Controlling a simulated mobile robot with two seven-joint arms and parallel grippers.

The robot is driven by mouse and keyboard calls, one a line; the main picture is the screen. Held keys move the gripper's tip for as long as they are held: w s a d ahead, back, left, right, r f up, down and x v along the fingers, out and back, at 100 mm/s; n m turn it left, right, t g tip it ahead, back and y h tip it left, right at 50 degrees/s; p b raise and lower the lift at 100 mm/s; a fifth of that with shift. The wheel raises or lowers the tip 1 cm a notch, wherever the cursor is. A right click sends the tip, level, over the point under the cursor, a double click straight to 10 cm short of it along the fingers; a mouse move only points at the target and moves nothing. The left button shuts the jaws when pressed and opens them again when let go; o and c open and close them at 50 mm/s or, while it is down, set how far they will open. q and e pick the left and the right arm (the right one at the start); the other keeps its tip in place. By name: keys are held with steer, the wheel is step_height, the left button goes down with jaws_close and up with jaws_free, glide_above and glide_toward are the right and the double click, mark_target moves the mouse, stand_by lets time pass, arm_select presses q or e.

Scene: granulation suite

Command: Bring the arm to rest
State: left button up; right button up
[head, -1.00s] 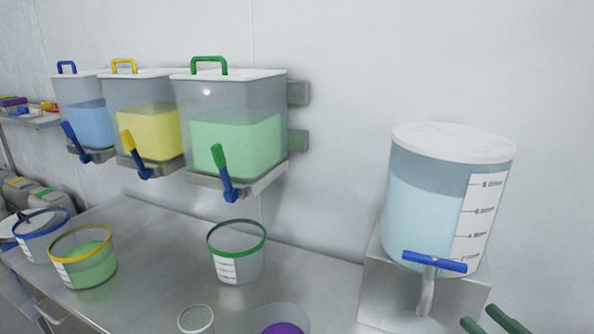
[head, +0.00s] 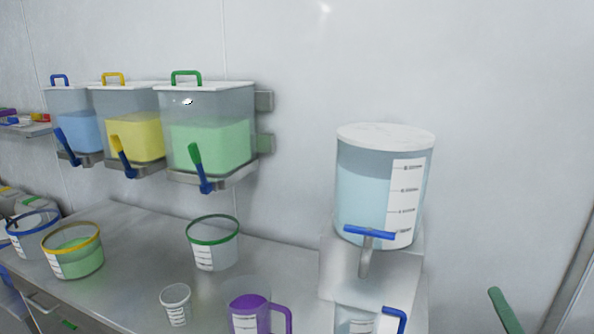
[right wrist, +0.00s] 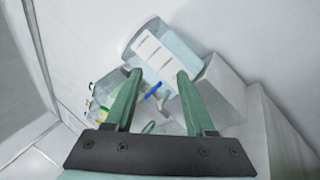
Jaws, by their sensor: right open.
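My right gripper (right wrist: 155,100) is open in the right wrist view, with two green fingers apart and nothing between them. One green finger of it (head: 505,311) shows at the lower right of the head view, to the right of the water tank and clear of it. The cylindrical water tank (head: 362,190) with a white lid and blue tap handle (head: 369,233) stands on a metal stand (head: 340,270). In the right wrist view the tank (right wrist: 172,45) lies beyond the fingers. My left gripper is not in view.
Three wall hoppers hold blue (head: 75,130), yellow (head: 135,137) and green (head: 210,146) material. On the steel bench (head: 130,240) stand a green-rimmed bucket (head: 213,248), a yellow-rimmed bucket (head: 72,258), a small cup (head: 176,305), a jug with purple contents (head: 248,312) and a blue-handled jug (head: 395,318).

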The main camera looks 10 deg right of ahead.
step_height(320, 180, down, 16)
steer(key=s+d+m+g+h, duration=0.1)
steer(key=m+g+h, duration=0.1)
steer(key=m+g, duration=0.5)
steer(key=s+d+m+g+h, duration=0.1)
steer(key=s+m+g+h, duration=0.15)
steer(key=m, duration=0.85)
steer(key=s+a+f+m+g+y, duration=0.2)
steer(key=s+a+f+g+y, duration=0.3)
steer(key=a, duration=0.4)
steer(key=s+a+f+m+g+y, duration=0.1)
steer(key=s+a+f+g+y, duration=0.25)
steer(key=a+f, duration=0.5)
steer(key=w+a+f+t, duration=0.2)
steer(key=f, duration=0.2)
steer(key=w+a+f+t+y+p, duration=0.1)
steer(key=w+f+t, duration=0.1)
steer(key=f+t, duration=0.1)
steer(key=shift+w+a+f+p, duration=0.15)
steer(key=shift+a+f+p, duration=0.2)
steer(key=shift+f, duration=0.1)
steer(key=shift+a+f+t+y, duration=0.25)
steer(key=shift+f+t+y, duration=0.15)
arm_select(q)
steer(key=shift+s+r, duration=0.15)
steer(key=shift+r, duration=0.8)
